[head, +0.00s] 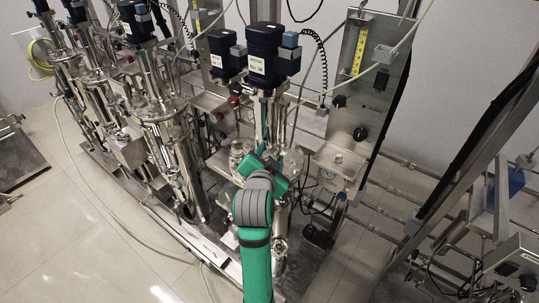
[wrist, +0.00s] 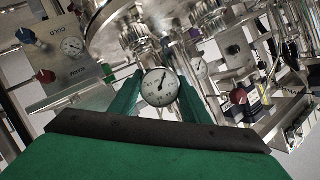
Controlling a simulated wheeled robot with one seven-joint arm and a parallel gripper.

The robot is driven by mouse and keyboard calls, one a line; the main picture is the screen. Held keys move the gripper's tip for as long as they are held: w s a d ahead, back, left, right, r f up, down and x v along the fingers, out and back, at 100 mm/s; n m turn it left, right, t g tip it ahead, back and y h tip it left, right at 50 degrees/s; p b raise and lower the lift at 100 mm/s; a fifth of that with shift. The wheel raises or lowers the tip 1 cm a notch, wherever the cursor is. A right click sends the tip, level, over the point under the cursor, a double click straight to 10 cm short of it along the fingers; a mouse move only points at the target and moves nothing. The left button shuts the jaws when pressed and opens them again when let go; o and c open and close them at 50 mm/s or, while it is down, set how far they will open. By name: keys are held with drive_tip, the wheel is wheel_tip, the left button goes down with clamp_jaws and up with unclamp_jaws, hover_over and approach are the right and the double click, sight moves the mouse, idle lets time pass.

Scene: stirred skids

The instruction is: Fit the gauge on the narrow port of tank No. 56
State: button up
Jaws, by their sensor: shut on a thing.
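My gripper (wrist: 160,98) is shut on the round white-faced gauge (wrist: 160,86), with one green finger on each side of it. The dial faces the wrist camera. A steel fitting (wrist: 138,38) under the tank's rim (wrist: 100,14) shows just above and behind the gauge; whether they touch, I cannot tell. In the head view my gripper (head: 268,158) is at the front of the steel tank (head: 292,158) under a dark blue motor (head: 268,62). The motor's label is too small to read surely. The gauge is hidden in the head view.
A panel (wrist: 62,70) with blue and red knobs and its own dial stands at left in the wrist view. Another gauge (wrist: 200,68) sits behind. More tanks (head: 165,115) line up to the left. A steel frame (head: 485,185) stands right; floor (head: 75,225) is open at front left.

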drive_tip(key=shift+f, duration=0.35)
idle(0.7)
drive_tip(key=o, duration=1.5)
drive_tip(key=shift+o, duration=0.2)
drive_tip(key=shift+s+r, duration=0.1)
drive_tip(key=shift+s, duration=0.05)
drive_tip(key=v, duration=0.7)
drive_tip(key=shift+s, duration=0.4)
drive_tip(key=shift+a, duration=0.1)
